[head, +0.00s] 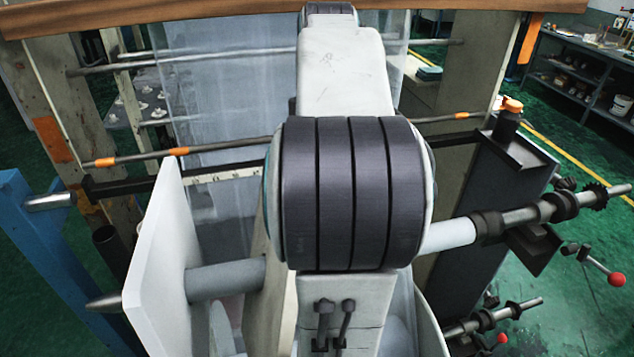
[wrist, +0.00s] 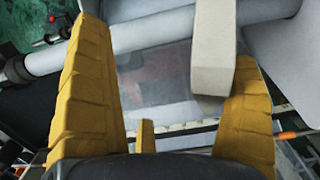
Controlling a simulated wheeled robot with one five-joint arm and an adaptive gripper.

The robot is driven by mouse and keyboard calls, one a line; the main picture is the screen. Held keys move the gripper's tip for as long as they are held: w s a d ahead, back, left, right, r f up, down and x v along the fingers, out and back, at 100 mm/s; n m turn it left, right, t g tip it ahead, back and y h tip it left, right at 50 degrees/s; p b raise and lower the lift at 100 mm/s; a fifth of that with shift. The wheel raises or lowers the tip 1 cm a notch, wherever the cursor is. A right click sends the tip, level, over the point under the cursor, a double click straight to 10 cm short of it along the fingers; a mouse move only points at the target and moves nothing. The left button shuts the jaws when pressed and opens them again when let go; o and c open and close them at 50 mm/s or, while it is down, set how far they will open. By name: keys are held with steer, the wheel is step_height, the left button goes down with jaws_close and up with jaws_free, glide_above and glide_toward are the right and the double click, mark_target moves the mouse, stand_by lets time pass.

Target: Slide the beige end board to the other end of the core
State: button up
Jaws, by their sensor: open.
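The beige end board (head: 278,310) stands on the grey core (head: 225,279) in the head view, partly hidden behind my arm. In the wrist view the beige end board (wrist: 212,55) is a pale slab crossing the core (wrist: 130,45). My gripper (wrist: 167,42) shows there with two yellow fingers spread wide. The board lies between them in the picture, close to the right finger and well apart from the left one. Whether the right finger touches it I cannot tell. The gripper is hidden in the head view.
A white board (head: 160,255) stands at the core's left end. A dark chuck and shaft (head: 515,215) hold the right side, near red-knobbed levers (head: 615,279). A rail with orange collars (head: 180,151) runs behind. A blue frame (head: 45,265) stands far left.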

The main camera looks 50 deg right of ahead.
step_height(320, 180, up, 7)
steer(key=shift+r, duration=0.2)
stand_by(0.4)
